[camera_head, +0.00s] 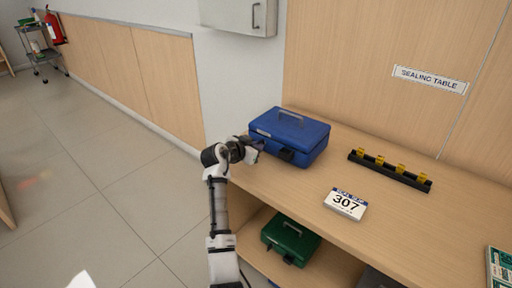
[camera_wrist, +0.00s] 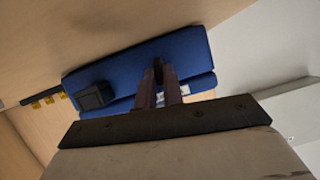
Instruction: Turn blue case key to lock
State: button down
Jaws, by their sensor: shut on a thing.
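The blue case (camera_head: 305,133) sits closed on the wooden counter, with a grey handle on its lid and a black block (camera_head: 287,154) on its front. My gripper (camera_head: 259,147) is at the left part of the case's front. In the wrist view, the blue case (camera_wrist: 130,68) fills the middle, with the black block (camera_wrist: 95,95) left of my gripper. The two fingers (camera_wrist: 158,76) are shut on a small dark piece, the key (camera_wrist: 157,68), against the case's front. The fingers hide most of the key, and its turn angle cannot be told.
A black rack (camera_head: 390,171) with several yellow pieces and a white card marked 307 (camera_head: 345,204) are on the counter, right of the case. A green case (camera_head: 290,240) is on the shelf below. A wall cabinet (camera_head: 238,15) hangs above.

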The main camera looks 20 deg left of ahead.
jog(key=shift+n, duration=0.3)
jog(key=shift+h, duration=0.3)
jog(key=c, duration=1.5)
grip_release()
jog(key=shift+a, duration=0.1)
jog(key=b+v, duration=0.2)
jog(key=v, duration=1.1)
jog(key=shift+s+r, duration=0.25)
jog(key=shift+s, duration=0.05)
